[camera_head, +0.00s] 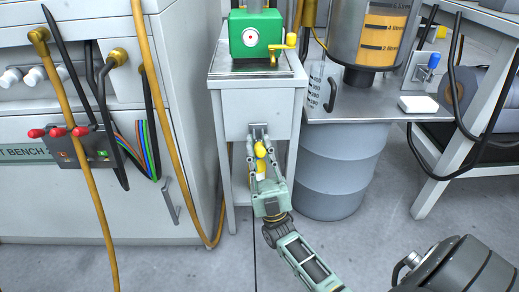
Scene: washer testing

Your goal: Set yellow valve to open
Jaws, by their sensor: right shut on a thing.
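The yellow valve (260,149) sits on a small grey mount (258,131) on the front of the narrow white stand. Its yellow handle appears to point downward below the mount, but the fingers partly cover it, so its exact angle is hard to tell. My right gripper (262,157) reaches up from below, with one finger on each side of the yellow handle, and is shut on it. More yellow (261,170) shows between the fingers, close to the palm. My left gripper is not in view.
A green box (248,38) with a yellow crank (290,41) stands on the stand (225,110). A grey drum (335,170) is to the right. A test bench (110,215) with hoses fills the left. A blue-handled valve (432,62) is at the upper right.

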